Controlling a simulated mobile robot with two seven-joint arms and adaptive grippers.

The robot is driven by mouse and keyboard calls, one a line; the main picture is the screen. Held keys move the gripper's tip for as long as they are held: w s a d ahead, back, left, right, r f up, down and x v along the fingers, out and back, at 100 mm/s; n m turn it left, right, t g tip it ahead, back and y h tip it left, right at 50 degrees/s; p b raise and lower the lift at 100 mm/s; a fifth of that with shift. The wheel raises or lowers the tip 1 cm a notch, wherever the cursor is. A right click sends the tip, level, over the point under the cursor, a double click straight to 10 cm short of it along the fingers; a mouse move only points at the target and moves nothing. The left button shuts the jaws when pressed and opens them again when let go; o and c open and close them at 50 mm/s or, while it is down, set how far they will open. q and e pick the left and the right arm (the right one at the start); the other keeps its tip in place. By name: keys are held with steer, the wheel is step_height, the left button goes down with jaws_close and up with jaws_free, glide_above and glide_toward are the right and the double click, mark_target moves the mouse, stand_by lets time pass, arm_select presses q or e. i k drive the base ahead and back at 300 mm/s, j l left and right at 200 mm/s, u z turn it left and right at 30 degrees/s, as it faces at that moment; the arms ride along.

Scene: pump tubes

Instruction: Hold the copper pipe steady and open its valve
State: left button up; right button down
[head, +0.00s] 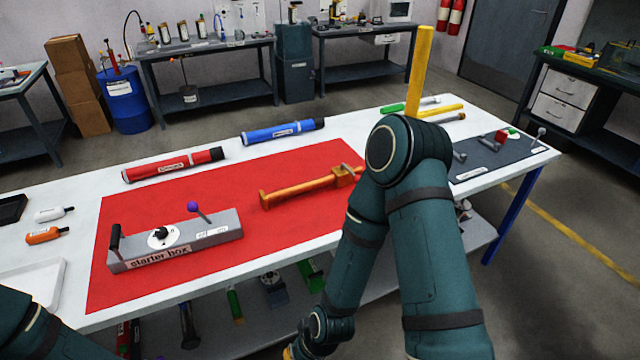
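The copper pipe (300,190) lies on the red mat (240,255), slanting up to the right. Whether the valve is open or shut I cannot tell. No gripper touches the pipe. My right arm folds down in front of the table and its wrist reaches the bottom edge; its fingers are not visible. Only a part of my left arm shows in the bottom left corner, without its gripper.
A grey starter box (200,240) with a purple-knobbed lever stands on the mat's left. A red tube (172,165) and a blue tube (283,131) lie behind. A yellow post (420,70) rises behind my elbow. A dark panel with levers (480,160) is at the right.

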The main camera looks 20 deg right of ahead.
mark_target(356, 177)
steer(key=i+j+z, duration=0.1)
steer(key=j+z, duration=0.5)
steer(key=z, duration=0.15)
steer(key=j+z, duration=0.35)
steer(key=i, duration=0.05)
